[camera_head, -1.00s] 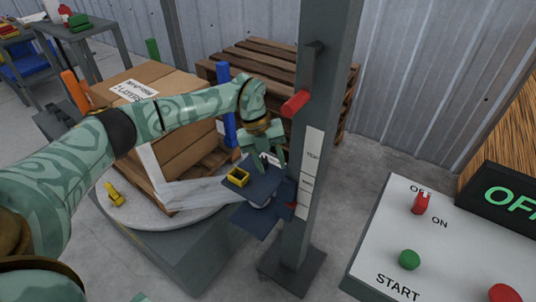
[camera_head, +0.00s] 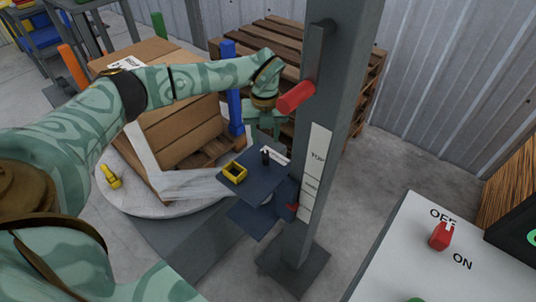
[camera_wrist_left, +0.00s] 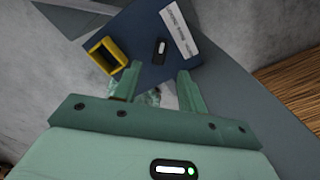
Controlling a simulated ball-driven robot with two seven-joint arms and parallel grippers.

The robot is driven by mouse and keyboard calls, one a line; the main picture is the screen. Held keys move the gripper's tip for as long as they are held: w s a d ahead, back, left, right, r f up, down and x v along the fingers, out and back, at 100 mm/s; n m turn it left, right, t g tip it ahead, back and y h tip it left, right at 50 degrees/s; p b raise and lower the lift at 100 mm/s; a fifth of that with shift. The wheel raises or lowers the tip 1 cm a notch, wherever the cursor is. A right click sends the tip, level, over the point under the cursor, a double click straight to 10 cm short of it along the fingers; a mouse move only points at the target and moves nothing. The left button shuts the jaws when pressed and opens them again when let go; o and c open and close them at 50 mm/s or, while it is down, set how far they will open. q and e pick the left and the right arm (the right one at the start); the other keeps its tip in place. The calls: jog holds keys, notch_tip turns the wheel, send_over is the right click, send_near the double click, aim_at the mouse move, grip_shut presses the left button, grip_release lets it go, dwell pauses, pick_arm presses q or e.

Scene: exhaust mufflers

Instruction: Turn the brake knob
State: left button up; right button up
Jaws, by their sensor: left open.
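The likely brake knob is a small black upright knob (camera_head: 265,156) on the dark blue carriage plate (camera_head: 262,180) of the grey column. It also shows in the left wrist view (camera_wrist_left: 160,50), beside a white label (camera_wrist_left: 179,28) too blurred to read. My left gripper (camera_head: 263,133) is open and empty, above and behind the knob in the head view. In the left wrist view, the open fingers (camera_wrist_left: 155,82) point toward the plate, with the knob just beyond the gap between their tips. The fingers do not appear to touch the knob. My right gripper is not in view.
A yellow open box (camera_head: 234,173) sits on the plate. The grey column (camera_head: 325,150) carries a red handle (camera_head: 296,97) close to my left wrist. A turntable (camera_head: 125,195) with a loaded pallet stands left. A control panel (camera_head: 420,245) with a red switch is at right.

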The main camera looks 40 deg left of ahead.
aim_at(266, 154)
pick_arm(q)
notch_tip(266, 154, down, 6)
jog(key=shift+b, duration=0.85)
jog(key=shift+f, duration=0.65)
grip_shut()
